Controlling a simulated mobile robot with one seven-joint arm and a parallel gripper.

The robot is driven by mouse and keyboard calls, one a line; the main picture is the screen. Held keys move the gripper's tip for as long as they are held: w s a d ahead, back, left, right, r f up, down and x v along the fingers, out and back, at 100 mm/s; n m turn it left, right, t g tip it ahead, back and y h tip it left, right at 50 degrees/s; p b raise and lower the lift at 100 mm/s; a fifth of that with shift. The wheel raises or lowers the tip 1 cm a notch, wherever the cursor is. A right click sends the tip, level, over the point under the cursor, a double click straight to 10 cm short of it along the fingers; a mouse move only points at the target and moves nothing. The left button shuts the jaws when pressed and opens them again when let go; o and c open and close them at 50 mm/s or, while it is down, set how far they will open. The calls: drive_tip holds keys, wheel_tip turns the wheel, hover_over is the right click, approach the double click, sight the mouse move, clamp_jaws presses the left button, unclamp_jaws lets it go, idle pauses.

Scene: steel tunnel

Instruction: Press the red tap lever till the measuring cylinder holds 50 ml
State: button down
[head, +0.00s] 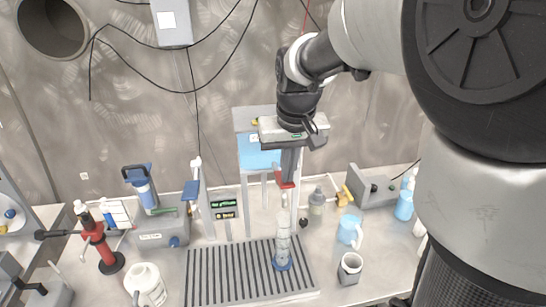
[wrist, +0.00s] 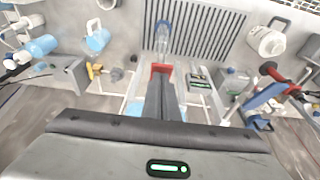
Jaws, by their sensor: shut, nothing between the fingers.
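The red tap lever (head: 284,185) sits at the front of a raised tank with blue liquid (head: 262,158). It also shows in the wrist view (wrist: 160,68), just past my fingertips. My gripper (head: 289,177) is shut and empty, pointing down at the lever; whether it touches the lever I cannot tell. In the wrist view my shut fingers (wrist: 160,82) hide part of the lever. The clear measuring cylinder (head: 282,240) stands upright on its blue base below the tap. It shows in the wrist view too (wrist: 162,40). Its liquid level is too small to read.
The cylinder stands on a slatted drain grate (head: 225,272). A light-blue jug (head: 349,232) and a grey mug (head: 350,268) are to the right. A white bottle (head: 148,285) and a red stand (head: 103,248) are to the left. A small display box (head: 224,208) stands left of the tap.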

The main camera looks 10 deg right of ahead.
drive_tip(key=shift+s+f+t+b, duration=0.35)
drive_tip(key=shift+f+t+b, duration=0.2)
drive_tip(key=shift+b, duration=0.7)
drive_tip(key=shift+s+f+t+b, duration=0.3)
drive_tip(key=shift+f+t+b, duration=0.2)
drive_tip(key=shift+b, duration=0.75)
drive_tip(key=shift+r, duration=0.1)
drive_tip(key=shift+r+p, duration=0.75)
drive_tip(key=shift+r, duration=0.25)
drive_tip(key=r+p, duration=0.2)
drive_tip(key=r, duration=0.1)
drive_tip(key=r+p, duration=0.1)
drive_tip(key=p, duration=0.1)
drive_tip(key=shift+w+r, duration=0.25)
drive_tip(key=shift+w, duration=0.15)
drive_tip(key=w+v, duration=0.1)
drive_tip(key=v, duration=0.8)
drive_tip(key=shift+r, duration=0.3)
drive_tip(key=shift+w, duration=0.15)
